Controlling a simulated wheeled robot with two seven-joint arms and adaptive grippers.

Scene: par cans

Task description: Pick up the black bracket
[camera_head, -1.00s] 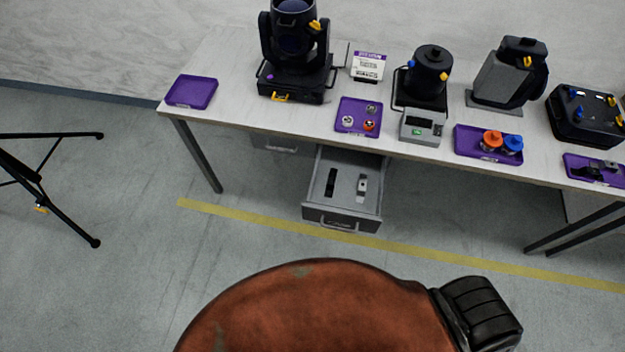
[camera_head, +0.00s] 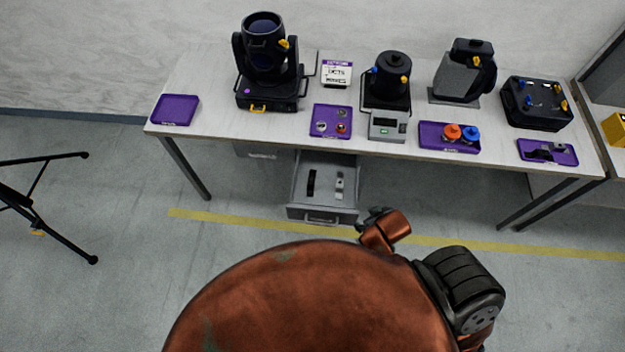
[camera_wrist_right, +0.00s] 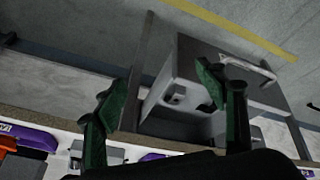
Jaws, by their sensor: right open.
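A narrow black piece (camera_head: 311,183), which looks like the black bracket, lies in the open grey drawer (camera_head: 325,196) below the table. A light grey piece (camera_head: 340,186) lies to its right. My right gripper (camera_head: 374,216) is just right of the drawer front, partly hidden by my arm. In the wrist view the right gripper (camera_wrist_right: 160,82) is open and empty, with its green-padded fingers in front of the drawer (camera_wrist_right: 188,75). My left gripper is not in view.
The white table (camera_head: 215,118) carries stage lights, a grey device (camera_head: 388,125) and purple trays. The right tray (camera_head: 530,158) holds dark and grey parts. The drawer's front handle (camera_head: 320,221) sticks out. A black tripod leg (camera_head: 60,235) stands left. Floor before the drawer is clear.

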